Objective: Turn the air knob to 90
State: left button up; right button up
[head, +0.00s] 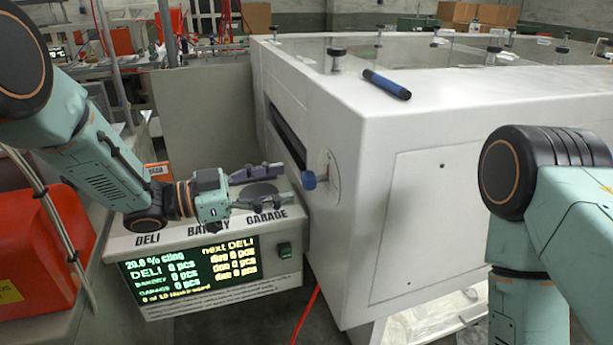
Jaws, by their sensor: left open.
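The blue air knob (309,180) sits on a pale round plate (327,178) on the left-hand side of the big white machine (400,120). My left gripper (283,185) is open and reaches right toward the knob, its two fingers apart. The fingertips are close to the knob; I cannot tell whether they touch it. A dark round thing lies between the fingers, over the display box. The knob's setting marks are too small to read. My right arm shows at the right, but its gripper is out of view.
A display box (215,275) marked DELI, BAKERY and GARAGE stands below my left gripper; its screen reads 20.0 % cling. A blue marker (387,84) lies on the machine's top. A red bin (35,255) stands at the left.

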aim_at(304, 180)
pick_arm(q)
jog(key=x, duration=0.6)
jog(key=shift+w+a+f, duration=0.1)
jog(key=shift+w+f, duration=0.15)
jog(key=shift+f, duration=0.15)
jog(key=shift+d+r, duration=0.1)
jog(key=shift+d, duration=0.2)
jog(key=shift+s+r, duration=0.2)
jog(key=shift+s, duration=0.05)
jog(key=shift+w+f, duration=0.1)
jog(key=shift+w, duration=0.1)
jog(key=shift+w+d+f, duration=0.1)
jog(key=shift+w+d, duration=0.05)
jog(key=shift+c, duration=1.2)
jog(key=c, duration=0.9)
